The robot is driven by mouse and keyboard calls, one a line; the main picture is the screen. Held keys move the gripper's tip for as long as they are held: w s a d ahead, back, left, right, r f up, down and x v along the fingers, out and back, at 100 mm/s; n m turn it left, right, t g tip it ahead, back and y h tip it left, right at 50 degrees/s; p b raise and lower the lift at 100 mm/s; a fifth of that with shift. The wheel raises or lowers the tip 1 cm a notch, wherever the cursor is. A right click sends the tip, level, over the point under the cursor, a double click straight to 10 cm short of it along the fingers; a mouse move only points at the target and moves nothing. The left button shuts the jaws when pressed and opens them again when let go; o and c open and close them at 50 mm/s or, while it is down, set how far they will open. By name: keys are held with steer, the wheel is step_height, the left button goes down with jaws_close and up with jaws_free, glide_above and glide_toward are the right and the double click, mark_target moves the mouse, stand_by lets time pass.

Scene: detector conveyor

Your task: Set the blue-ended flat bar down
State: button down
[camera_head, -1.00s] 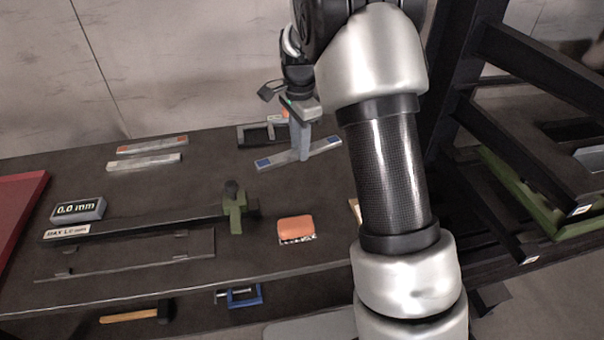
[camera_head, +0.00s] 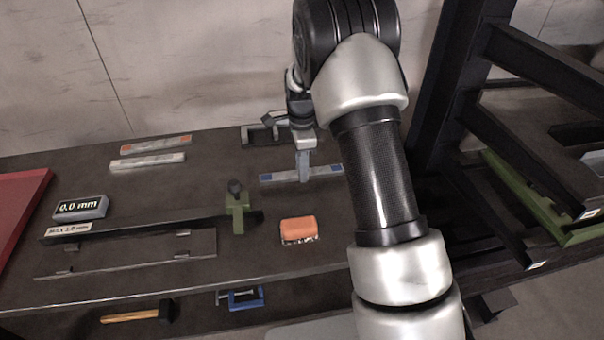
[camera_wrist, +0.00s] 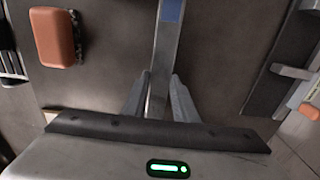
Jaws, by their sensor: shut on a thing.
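The blue-ended flat bar (camera_head: 273,178) is a grey bar with a blue patch near each end, in the right half of the bench in the head view. My gripper (camera_head: 304,178) is shut on it near its middle and points down. In the wrist view the bar (camera_wrist: 166,45) runs up from between the two fingers (camera_wrist: 159,98), with one blue end at the top edge. I cannot tell whether the bar touches the bench top or hangs just above it.
An orange-topped block (camera_head: 298,229) lies in front of the bar. A green clamp-like stand (camera_head: 237,213) is at its left front. Two more bars, one orange-ended (camera_head: 156,144) and one plain (camera_head: 147,162), lie at the back left. A dark frame-like fixture (camera_head: 262,135) sits behind.

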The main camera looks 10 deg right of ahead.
steer(key=shift+w+f, duration=0.1)
steer(key=shift+f, duration=0.95)
steer(key=shift+f, duration=0.1)
steer(key=c, duration=1.9)
jaws_free()
steer(key=shift+f, duration=0.2)
steer(key=o, duration=0.5)
steer(key=shift+r, duration=0.1)
steer(key=shift+c, duration=0.2)
steer(key=shift+r, duration=0.1)
